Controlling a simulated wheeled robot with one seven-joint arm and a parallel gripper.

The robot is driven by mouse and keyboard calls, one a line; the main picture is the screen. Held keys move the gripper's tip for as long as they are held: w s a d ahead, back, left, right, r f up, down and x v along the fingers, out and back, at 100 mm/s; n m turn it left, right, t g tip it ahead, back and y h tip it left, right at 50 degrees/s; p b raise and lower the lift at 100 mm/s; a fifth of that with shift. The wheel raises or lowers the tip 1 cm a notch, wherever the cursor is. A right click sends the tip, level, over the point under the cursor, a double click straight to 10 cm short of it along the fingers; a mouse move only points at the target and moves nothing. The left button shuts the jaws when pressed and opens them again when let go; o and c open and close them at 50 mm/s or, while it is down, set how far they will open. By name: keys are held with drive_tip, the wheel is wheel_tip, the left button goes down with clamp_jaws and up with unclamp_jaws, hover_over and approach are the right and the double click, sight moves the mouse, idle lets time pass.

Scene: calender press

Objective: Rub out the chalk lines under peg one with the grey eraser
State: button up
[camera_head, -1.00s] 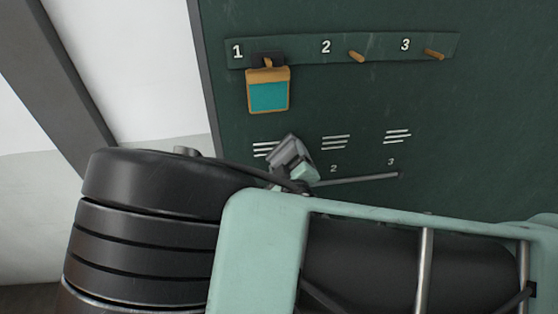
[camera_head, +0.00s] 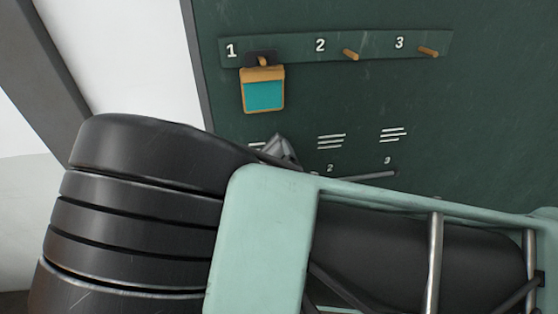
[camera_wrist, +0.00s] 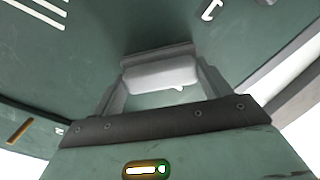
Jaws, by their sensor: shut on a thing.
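My gripper (camera_wrist: 160,88) is shut on the grey eraser (camera_wrist: 160,74), a pale block held between both fingers, close to the dark green board (camera_head: 500,100). Whether the eraser touches the board is unclear. In the head view, the gripper (camera_head: 281,150) is mostly hidden behind my arm, just below and right of peg one (camera_head: 263,61). Only a short bit of the chalk lines under peg one (camera_head: 256,146) shows; my arm covers the rest of that spot. White chalk lines (camera_wrist: 40,12) also show at the upper left of the wrist view; which set is unclear.
A teal pouch with an orange edge (camera_head: 264,95) hangs on peg one, above the gripper. Peg two (camera_head: 350,54) and peg three (camera_head: 428,51) are bare. Chalk lines under two (camera_head: 331,142) and three (camera_head: 393,134) lie to the right. A thin rod (camera_head: 365,177) shows below them.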

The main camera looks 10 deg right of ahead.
drive_tip(key=a, duration=0.6)
drive_tip(key=shift+a+b, duration=0.25)
drive_tip(key=shift+b, duration=0.1)
drive_tip(key=shift+d, duration=5.05)
drive_tip(key=shift+a+r, duration=0.2)
drive_tip(key=shift+a, duration=1.5)
drive_tip(key=shift+a+r, duration=0.2)
drive_tip(key=shift+a, duration=1.45)
drive_tip(key=shift+w+a+b, duration=0.15)
drive_tip(key=shift+a+b, duration=0.05)
drive_tip(key=shift+a, duration=0.65)
drive_tip(key=shift+w+a+b, duration=0.1)
drive_tip(key=shift+a+b, duration=0.05)
drive_tip(key=shift+a, duration=0.7)
drive_tip(key=shift+s+r+p, duration=0.2)
drive_tip(key=shift+s+p, duration=0.15)
drive_tip(key=shift+s, duration=1.15)
drive_tip(key=shift+s+r+p, duration=0.2)
drive_tip(key=shift+s+p, duration=0.1)
drive_tip(key=shift+s, duration=1.15)
